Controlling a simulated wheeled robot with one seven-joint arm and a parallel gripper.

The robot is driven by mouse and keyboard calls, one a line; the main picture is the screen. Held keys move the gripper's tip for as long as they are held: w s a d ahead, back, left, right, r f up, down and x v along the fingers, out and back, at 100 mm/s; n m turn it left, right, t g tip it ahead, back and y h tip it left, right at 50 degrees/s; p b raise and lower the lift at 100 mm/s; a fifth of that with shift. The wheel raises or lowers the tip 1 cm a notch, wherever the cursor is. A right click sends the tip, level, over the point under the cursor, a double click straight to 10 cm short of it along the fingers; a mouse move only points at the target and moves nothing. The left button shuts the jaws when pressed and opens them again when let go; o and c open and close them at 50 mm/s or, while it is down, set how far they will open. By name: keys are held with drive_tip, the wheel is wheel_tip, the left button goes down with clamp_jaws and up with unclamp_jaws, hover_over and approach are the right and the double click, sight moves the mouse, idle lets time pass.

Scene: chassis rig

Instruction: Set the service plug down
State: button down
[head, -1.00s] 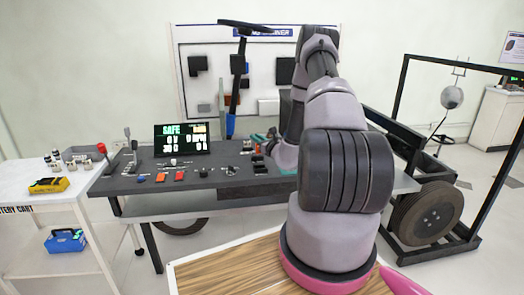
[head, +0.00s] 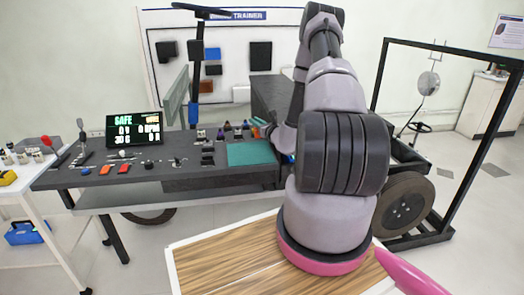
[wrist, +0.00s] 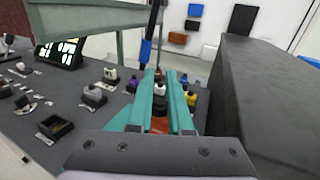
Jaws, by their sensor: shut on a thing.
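My gripper (wrist: 160,104) shows in the wrist view as two teal fingers reaching forward above the dark bench. It is shut on an orange piece, which I take to be the service plug (wrist: 159,125), low between the fingers. Most of the plug is hidden by the fingers and the wrist. In the head view my arm hides most of the gripper near the bench's right part. A green mat (head: 250,153) lies on the bench, just left of my arm. I cannot tell whether the plug touches anything below.
The dark bench (head: 110,178) carries a display reading SAFE (head: 134,130), switches and small blocks. Several small capped items (wrist: 189,98) stand beyond the fingers. A large dark box (wrist: 265,100) rises close on the right. A blue-banded post (wrist: 146,52) stands ahead.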

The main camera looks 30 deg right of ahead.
drive_tip(key=shift+d+f, duration=0.2)
drive_tip(key=shift+f, duration=4.65)
drive_tip(key=shift+f, duration=0.2)
drive_tip(key=c, duration=0.8)
unclamp_jaws()
drive_tip(key=shift+c, duration=0.2)
drive_tip(key=shift+r, duration=0.15)
